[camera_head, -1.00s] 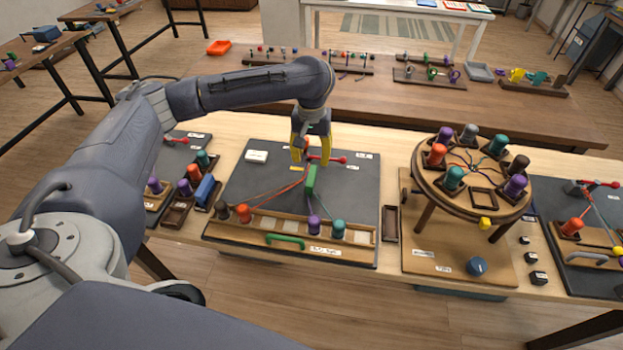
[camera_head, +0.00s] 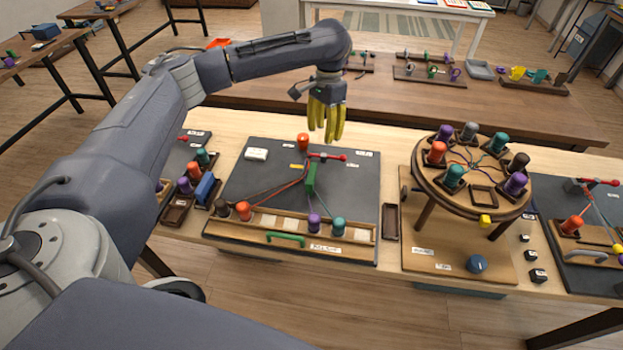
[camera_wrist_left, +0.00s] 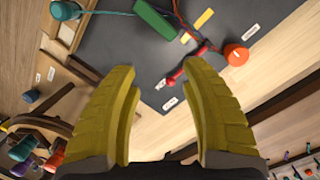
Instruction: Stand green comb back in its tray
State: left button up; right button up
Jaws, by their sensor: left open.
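An orange bobbin (camera_head: 302,142) stands at the board's far edge beside a red-handled clamp (camera_head: 328,157). A wooden rack (camera_head: 265,224) with several bobbins and a green handle (camera_head: 286,240) lie at the front. A round braiding stand (camera_head: 473,180) rises on the right.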

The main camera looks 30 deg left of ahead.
aim_at(312, 171)
pick_arm(q)
jog(key=s+f+m+g, duration=0.1)
jog(key=f+m, duration=0.2)
jog(key=m, duration=0.6)
jog(key=s+a+f+m+g, duration=0.1)
jog(key=f+m, duration=0.2)
jog(key=m, duration=0.6)
jog(key=s+f+m+h, duration=0.1)
jog(key=f+m, duration=0.3)
jog(key=m, duration=0.5)
jog(key=shift+s+a+g, duration=0.2)
jog(key=shift+s+g, duration=0.05)
jog(key=shift+g, duration=0.15)
jog(key=shift+x, duration=2.75)
jog(key=shift+o, duration=0.2)
jog(key=shift+a, duration=0.15)
grip_shut()
